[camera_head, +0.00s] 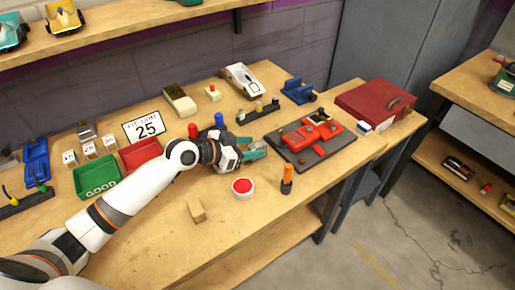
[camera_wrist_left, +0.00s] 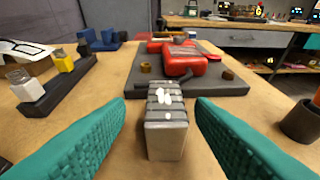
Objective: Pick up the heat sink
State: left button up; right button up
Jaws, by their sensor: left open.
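The heat sink (camera_wrist_left: 166,128) is a small grey block with dark ridges across its top, resting on the wooden bench. In the left wrist view it lies between the two teal fingers of my left gripper (camera_wrist_left: 160,112), with a visible gap on each side. The gripper is open and does not touch it. In the head view my left gripper (camera_head: 256,148) is low over the bench, just left of the dark plate, and largely hides the block. My right gripper is not in view.
A dark plate (camera_head: 333,151) carrying red parts (camera_head: 325,130) lies just beyond the heat sink. An orange cylinder (camera_head: 287,174) and a red button (camera_head: 242,186) stand nearer the front. A black strip with posts (camera_wrist_left: 58,85) is at the left.

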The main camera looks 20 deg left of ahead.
aim_at(263, 145)
pick_arm(q)
jog(key=x, duration=0.4)
jog(key=shift+s+d+r+p, duration=0.1)
jog(key=shift+d+r+p, duration=0.15)
jog(key=shift+r+p, duration=0.05)
jog(key=shift+w+d+f, duration=0.1)
jog(key=shift+w+f, duration=0.1)
jog(key=shift+c, duration=0.3)
grip_shut()
